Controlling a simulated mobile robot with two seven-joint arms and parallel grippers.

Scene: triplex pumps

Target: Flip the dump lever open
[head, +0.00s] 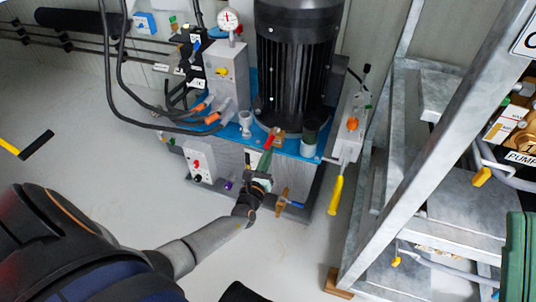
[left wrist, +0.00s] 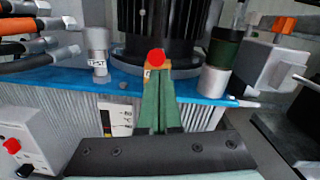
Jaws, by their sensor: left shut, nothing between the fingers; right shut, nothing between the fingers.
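My left gripper (head: 265,160) reaches up to the front edge of the blue pump unit top (head: 235,131). Its green fingers are shut and empty in the left wrist view (left wrist: 158,75). A small red knob or handle (left wrist: 155,57) with an orange-brown part below it shows right at the fingertips; it also shows in the head view (head: 269,142). I cannot tell whether the fingers touch it. The frames do not make clear whether this red part is the dump lever. My right gripper is not in view.
A large black motor (head: 295,65) stands behind the fingertips. A yellow-handled lever (head: 335,195) hangs to the right, and a brass valve (head: 282,202) with a blue handle sits low in front. Metal stairs (head: 410,150) stand at right. Black hoses run at left.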

